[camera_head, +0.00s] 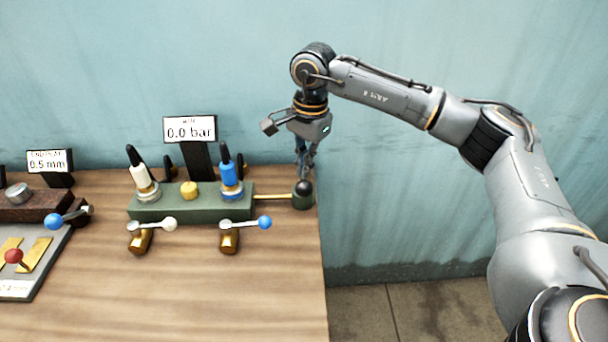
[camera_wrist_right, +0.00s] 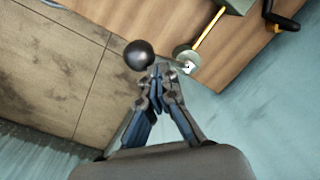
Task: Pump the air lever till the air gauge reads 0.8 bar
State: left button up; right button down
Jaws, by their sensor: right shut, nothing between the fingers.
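The air gauge (camera_head: 190,130) is a white display on a dark post and reads 0.0 bar. A black ball knob (camera_head: 303,187), seemingly the air lever's, shows over a green cylinder (camera_head: 303,201) at the table's right end. In the right wrist view, the ball (camera_wrist_right: 138,55) is just beyond and left of the fingertips, and the green cylinder (camera_wrist_right: 184,57) is to their right. My right gripper (camera_head: 305,176) points down, shut and empty, close by the ball; I cannot tell whether they touch. It also shows in the right wrist view (camera_wrist_right: 160,72). My left gripper is out of view.
A brass rod (camera_head: 273,197) joins the cylinder to a green block (camera_head: 205,208) bearing a white-handled and a blue-handled part. Brass taps with white (camera_head: 169,224) and blue (camera_head: 265,222) knobs stand in front. The wooden table (camera_head: 200,300) is clear in front; its right edge is close.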

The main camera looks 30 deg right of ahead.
aim_at(305, 185)
jog(key=s+a+f+b, duration=0.2)
jog(key=s+f+b, duration=0.2)
jog(key=f, duration=0.1)
jog(key=shift+s, duration=0.2)
dwell(5.0)
jog(key=shift+r, duration=0.1)
dwell(0.5)
jog(key=shift+w+d+r+p, duration=0.2)
jog(key=shift+w+r+p, duration=0.2)
jog(key=shift+w+r, duration=0.3)
jog(key=shift+w+d+r+p, duration=0.4)
jog(key=shift+w+r+p, duration=0.15)
jog(key=shift+w+r, duration=0.25)
jog(key=shift+w+d+r+p, duration=0.35)
jog(key=shift+w+r+p, duration=0.3)
jog(key=shift+r, duration=0.2)
jog(key=shift+w+d+r+p, duration=0.4)
jog(key=shift+w+r+p, duration=0.1)
jog(key=shift+w+r, duration=0.3)
